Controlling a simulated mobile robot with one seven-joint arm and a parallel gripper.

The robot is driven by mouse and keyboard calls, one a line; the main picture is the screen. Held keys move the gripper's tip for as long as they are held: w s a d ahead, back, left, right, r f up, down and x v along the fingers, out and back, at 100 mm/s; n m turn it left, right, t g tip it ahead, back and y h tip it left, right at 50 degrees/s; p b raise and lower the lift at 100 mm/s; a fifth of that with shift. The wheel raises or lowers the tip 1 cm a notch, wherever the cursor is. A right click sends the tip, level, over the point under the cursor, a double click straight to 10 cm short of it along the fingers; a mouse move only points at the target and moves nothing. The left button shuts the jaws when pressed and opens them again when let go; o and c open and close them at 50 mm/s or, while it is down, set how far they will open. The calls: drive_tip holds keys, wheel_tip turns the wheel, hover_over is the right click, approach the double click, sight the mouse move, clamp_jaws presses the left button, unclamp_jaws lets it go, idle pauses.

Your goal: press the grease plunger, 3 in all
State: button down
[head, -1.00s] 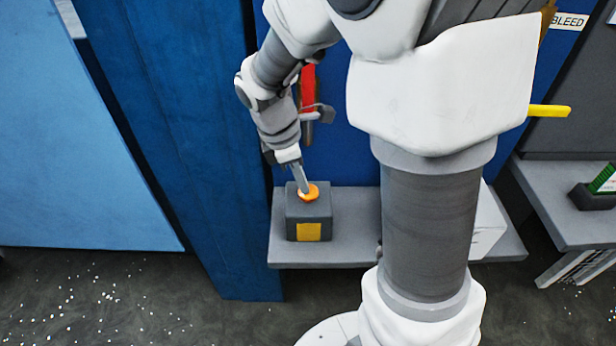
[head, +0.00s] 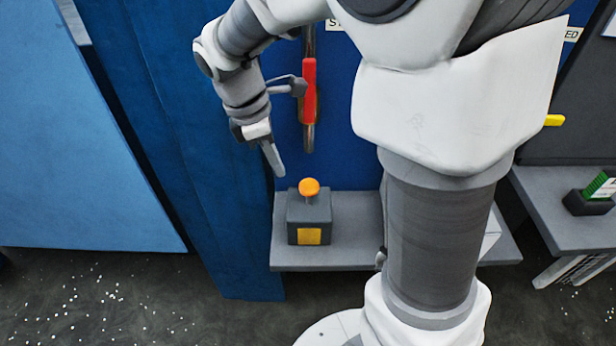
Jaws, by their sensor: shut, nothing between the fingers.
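The grease plunger has an orange round knob (head: 309,187) on a short stem above a dark grey box (head: 308,217) with a yellow square on its front. The knob stands raised clear of the box top. The box sits on a grey shelf (head: 350,235). My gripper (head: 278,170) is shut and empty, pointing down, above and to the left of the knob and apart from it.
A red handle (head: 309,90) on a metal bar is on the blue panel behind my gripper. A yellow lever (head: 554,120) sticks out at the right. A green item in a dark holder (head: 588,201) stands on the right shelf. My arm hides part of the middle shelf.

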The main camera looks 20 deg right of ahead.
drive_tip(key=p+v, duration=0.1)
drive_tip(key=v, duration=0.9)
drive_tip(key=shift+r, duration=0.15)
drive_tip(key=shift+a, duration=0.1)
drive_tip(key=y+p, duration=0.1)
drive_tip(key=y, duration=0.1)
approach(306, 184)
drive_tip(key=shift+s+a+r, duration=0.1)
drive_tip(key=shift+s+r, duration=0.05)
drive_tip(key=shift+r, duration=0.1)
drive_tip(key=shift+f, duration=0.1)
drive_tip(key=f+b, duration=0.6)
drive_tip(key=shift+d+f, duration=0.3)
drive_tip(key=shift+f, duration=0.05)
drive_tip(key=shift+f, duration=0.1)
